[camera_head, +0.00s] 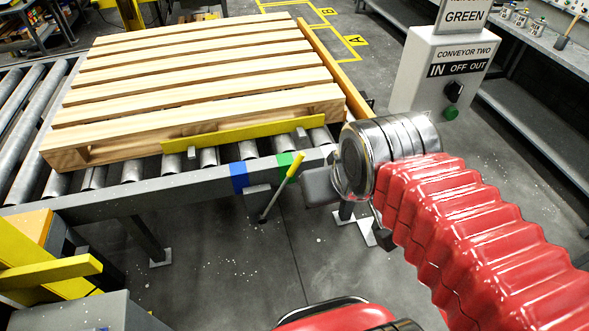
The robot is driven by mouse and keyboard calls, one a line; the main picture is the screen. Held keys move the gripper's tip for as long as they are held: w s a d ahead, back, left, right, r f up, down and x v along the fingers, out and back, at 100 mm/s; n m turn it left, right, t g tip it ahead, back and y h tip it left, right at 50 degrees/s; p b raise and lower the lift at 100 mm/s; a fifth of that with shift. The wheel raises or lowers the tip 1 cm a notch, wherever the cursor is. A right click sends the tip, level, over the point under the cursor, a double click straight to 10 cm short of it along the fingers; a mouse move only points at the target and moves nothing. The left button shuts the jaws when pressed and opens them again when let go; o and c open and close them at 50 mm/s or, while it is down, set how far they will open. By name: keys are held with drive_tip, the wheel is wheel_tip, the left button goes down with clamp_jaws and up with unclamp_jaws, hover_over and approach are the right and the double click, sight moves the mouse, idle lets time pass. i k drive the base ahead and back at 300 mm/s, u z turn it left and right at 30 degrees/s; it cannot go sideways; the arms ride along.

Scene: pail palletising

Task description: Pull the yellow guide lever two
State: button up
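A lever with a yellow grip (289,174) and a thin grey rod stands at the front side of the roller conveyor (130,197). It leans to the right, its grip in front of a green band (284,160) on the conveyor frame. A blue band (239,178) is left of the green one. A yellow guide bar (245,131) runs along the pallet's front edge. My red arm comes in from the lower right, and its metal end section is right of the lever, apart from it in the picture.
A wooden pallet (200,75) lies on the rollers, with an orange rail (336,68) along its right side. A control box (440,70) marked "CONVEYOR TWO, IN OFF OUT" stands behind my arm. Yellow parts (50,270) fill the lower left. Floor below the lever is open.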

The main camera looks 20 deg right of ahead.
sight(263, 219)
drive_tip(key=u, duration=0.5)
drive_tip(key=i, duration=1)
drive_tip(key=u, duration=0.05)
